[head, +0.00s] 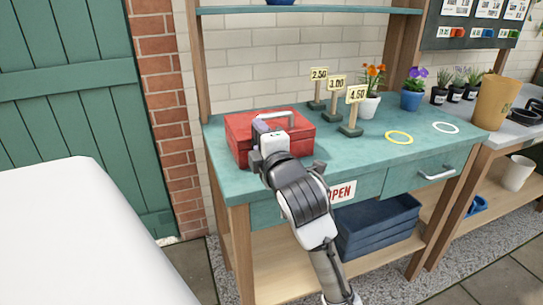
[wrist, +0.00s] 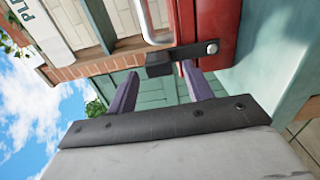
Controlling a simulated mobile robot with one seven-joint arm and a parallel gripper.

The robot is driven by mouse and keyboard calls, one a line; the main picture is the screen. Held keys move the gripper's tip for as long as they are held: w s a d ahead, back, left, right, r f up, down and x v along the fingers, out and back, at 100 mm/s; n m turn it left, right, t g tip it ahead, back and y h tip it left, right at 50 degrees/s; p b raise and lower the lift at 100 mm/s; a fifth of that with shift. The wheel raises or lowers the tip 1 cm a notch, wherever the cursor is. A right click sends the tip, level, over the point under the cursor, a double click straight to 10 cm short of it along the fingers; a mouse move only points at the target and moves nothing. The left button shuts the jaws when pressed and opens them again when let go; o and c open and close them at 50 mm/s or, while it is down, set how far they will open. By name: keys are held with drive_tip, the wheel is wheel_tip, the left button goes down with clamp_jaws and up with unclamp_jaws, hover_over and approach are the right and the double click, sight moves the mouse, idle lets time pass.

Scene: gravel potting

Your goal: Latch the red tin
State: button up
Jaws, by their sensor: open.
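The red tin (head: 236,133) stands at the left of the green-blue bench top, its lid down and its metal handle on top. In the wrist view the red tin (wrist: 215,20) shows close up with its pale handle (wrist: 146,22). A dark latch bar (wrist: 187,53) runs from a silver pivot toward the handle side and ends in a black block (wrist: 158,66). I cannot tell whether the latch is engaged. My gripper (wrist: 157,76) is open, with its purple fingertips on either side of the block; contact is unclear. In the head view my gripper (head: 268,128) is at the tin's front.
Price signs (head: 357,95) on stands are right of the tin, with flower pots (head: 412,100) behind. A yellow ring (head: 399,137) and a white ring (head: 445,128) lie on the bench top. The bench's front right is clear.

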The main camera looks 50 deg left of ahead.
drive_tip(key=b+v, duration=0.9)
drive_tip(key=v, duration=0.3)
drive_tip(key=shift+d+b, duration=0.2)
drive_tip(key=shift+b, duration=0.2)
drive_tip(key=shift+s, duration=0.15)
